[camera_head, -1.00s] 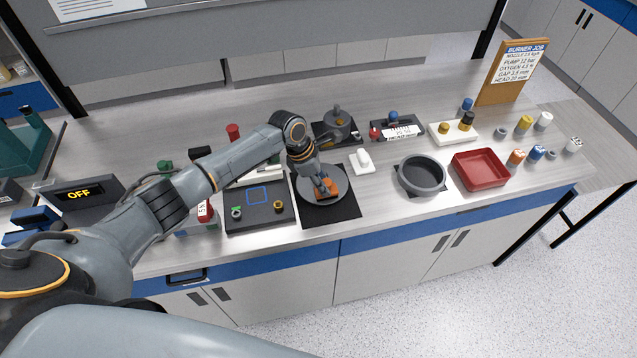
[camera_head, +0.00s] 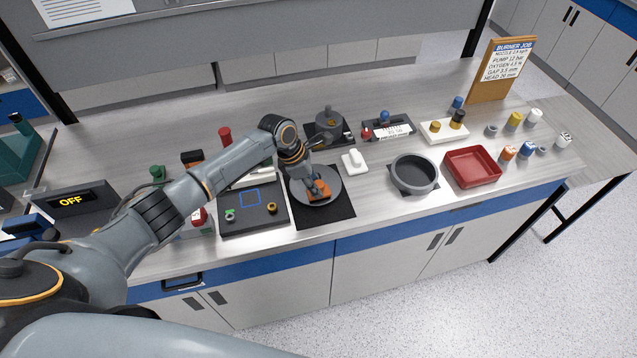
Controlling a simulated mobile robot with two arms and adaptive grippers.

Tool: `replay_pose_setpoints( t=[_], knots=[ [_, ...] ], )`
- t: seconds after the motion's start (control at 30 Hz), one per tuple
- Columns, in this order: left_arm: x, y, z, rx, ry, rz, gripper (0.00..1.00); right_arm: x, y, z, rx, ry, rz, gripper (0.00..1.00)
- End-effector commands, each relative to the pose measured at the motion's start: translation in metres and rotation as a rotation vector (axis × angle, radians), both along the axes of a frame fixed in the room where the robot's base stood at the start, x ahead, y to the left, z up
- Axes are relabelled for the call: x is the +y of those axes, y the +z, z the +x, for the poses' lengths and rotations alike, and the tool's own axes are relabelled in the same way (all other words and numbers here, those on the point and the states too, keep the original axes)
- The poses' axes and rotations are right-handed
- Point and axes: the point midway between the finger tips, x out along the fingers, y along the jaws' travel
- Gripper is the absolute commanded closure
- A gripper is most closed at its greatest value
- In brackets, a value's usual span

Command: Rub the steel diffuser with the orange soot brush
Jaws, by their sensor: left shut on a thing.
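The steel diffuser (camera_head: 330,184) is a round grey disc on a black mat (camera_head: 338,211) near the front middle of the bench. My left gripper (camera_head: 314,188) points down over it and is shut on the orange soot brush (camera_head: 319,193). The brush is at the diffuser's face, left of its middle; whether the bristles touch is hidden by the gripper and brush body. My right gripper is not in view.
Left of the mat is a dark tray (camera_head: 257,219) with small fittings. To the right stand a white block (camera_head: 354,161), a grey round pan (camera_head: 413,187) and a red tray (camera_head: 473,181). A job board (camera_head: 501,69) stands at the back right. Bench front between mat and pan is clear.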

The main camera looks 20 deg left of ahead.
Motion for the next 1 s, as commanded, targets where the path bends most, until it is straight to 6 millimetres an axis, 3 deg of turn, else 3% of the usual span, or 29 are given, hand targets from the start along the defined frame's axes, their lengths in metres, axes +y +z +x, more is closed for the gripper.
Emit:
replay_pose_setpoints(
  t=[0.27, 1.0],
  knots=[
    [0.011, -0.003, -0.009, 0.010, 0.000, 0.008, 1.00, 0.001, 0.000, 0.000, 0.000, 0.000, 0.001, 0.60],
    [-0.017, 0.003, 0.011, 0.004, -0.001, 0.004, 1.00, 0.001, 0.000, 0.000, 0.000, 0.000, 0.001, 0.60]
  ],
)
